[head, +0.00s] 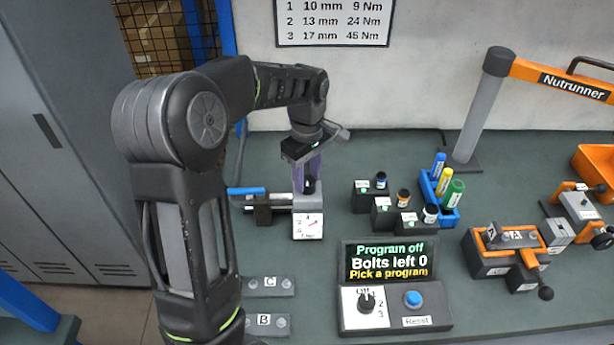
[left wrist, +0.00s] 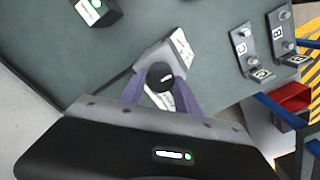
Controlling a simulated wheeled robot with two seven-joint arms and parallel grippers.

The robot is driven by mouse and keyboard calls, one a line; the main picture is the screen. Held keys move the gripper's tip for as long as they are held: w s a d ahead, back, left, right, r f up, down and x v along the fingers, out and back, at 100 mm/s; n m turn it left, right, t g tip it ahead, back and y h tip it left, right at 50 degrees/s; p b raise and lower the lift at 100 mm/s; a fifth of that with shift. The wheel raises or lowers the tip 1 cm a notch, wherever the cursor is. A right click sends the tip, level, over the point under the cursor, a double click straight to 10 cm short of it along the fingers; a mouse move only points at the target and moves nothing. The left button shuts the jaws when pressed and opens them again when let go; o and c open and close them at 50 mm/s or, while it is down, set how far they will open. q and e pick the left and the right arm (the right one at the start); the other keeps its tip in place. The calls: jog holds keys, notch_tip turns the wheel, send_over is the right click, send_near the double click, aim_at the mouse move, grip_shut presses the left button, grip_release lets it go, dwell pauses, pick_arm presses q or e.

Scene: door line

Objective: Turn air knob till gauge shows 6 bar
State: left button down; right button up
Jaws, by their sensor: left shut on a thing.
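The air knob (head: 310,186) is a small black knob on top of a grey air unit on the bench. My left gripper (head: 307,176) comes down over it from above, with its purple fingers shut on the knob. In the left wrist view the knob (left wrist: 159,76) sits between the two fingertips (left wrist: 160,92). The gauge (head: 308,227) is a white square face on the front of the unit. Its red needle points to the upper right, but the digits are too small for an exact reading. My right gripper is not in view.
A blue-handled valve (head: 246,190) sits left of the knob. A program box (head: 387,262) reads "Program off, Bolts left 0". Small black blocks (head: 362,196) and a blue marker holder (head: 447,214) stand to the right. Brackets C (head: 268,287) and B (head: 266,324) are in front.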

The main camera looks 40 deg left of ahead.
aim_at(307, 180)
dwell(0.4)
pick_arm(q)
jog(key=c, duration=0.9)
grip_release()
notch_tip(307, 180, up, 8)
jog(key=shift+f+b, duration=0.1)
jog(key=shift+b, duration=0.3)
